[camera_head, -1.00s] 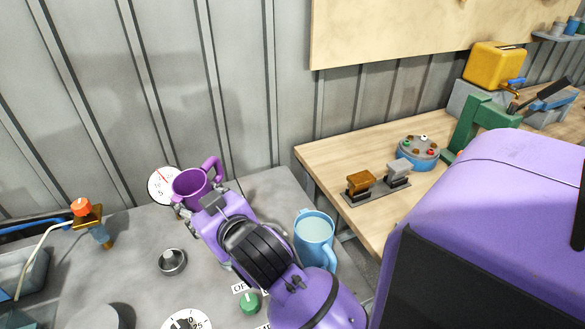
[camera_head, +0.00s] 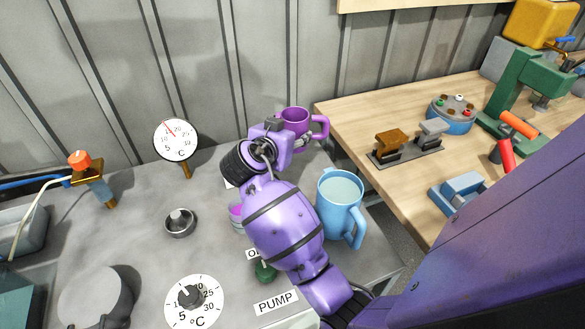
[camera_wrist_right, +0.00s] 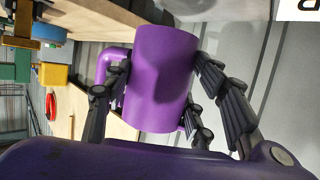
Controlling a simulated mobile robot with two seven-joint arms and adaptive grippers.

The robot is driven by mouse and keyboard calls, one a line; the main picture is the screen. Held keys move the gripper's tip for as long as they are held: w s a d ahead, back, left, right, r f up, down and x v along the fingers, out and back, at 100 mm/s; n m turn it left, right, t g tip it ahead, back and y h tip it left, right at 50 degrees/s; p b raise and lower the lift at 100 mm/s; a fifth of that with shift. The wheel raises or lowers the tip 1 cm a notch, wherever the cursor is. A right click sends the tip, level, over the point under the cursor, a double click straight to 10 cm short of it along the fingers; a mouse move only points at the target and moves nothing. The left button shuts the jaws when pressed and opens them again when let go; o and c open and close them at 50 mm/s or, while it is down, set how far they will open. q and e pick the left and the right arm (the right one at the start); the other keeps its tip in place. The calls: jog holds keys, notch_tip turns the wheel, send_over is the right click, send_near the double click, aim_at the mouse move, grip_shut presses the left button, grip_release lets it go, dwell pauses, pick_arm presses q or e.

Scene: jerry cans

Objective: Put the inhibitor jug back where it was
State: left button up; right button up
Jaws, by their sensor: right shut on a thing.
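A purple jug (camera_head: 294,118) with a side handle is held by my right gripper (camera_head: 288,138), near the back right of the grey panel. The right wrist view shows the purple jug (camera_wrist_right: 165,75) between the fingers of my right gripper (camera_wrist_right: 160,108), with its handle on the left. No label shows on it. A light blue jug (camera_head: 338,192) stands upright on the panel's right side, in front of the held jug and apart from it. A small lilac-rimmed thing (camera_head: 237,212) is mostly hidden behind my right arm. My left gripper is out of view.
A dial gauge (camera_head: 175,140), a black knob (camera_head: 180,222), an orange-topped valve (camera_head: 88,175) and a temperature dial (camera_head: 193,299) occupy the panel (camera_head: 140,225). A wooden bench (camera_head: 355,120) on the right carries a switch block (camera_head: 405,145), a round blue fixture (camera_head: 451,117) and a green press (camera_head: 525,90).

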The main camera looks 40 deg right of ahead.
notch_tip(320, 180, down, 9)
jog(key=shift+f, duration=0.1)
dwell(0.3)
jog(key=shift+f, duration=0.1)
jog(key=shift+f, duration=0.15)
jog(key=o, duration=1.4)
jog(key=shift+o, duration=0.2)
jog(key=shift+r, duration=0.2)
jog(key=shift+s+a+r, duration=0.1)
jog(key=shift+a, duration=0.1)
jog(key=v, duration=1.1)
jog(key=shift+s+a+r+b, duration=0.15)
jog(key=shift+r+b, duration=0.05)
jog(key=shift+b, duration=0.25)
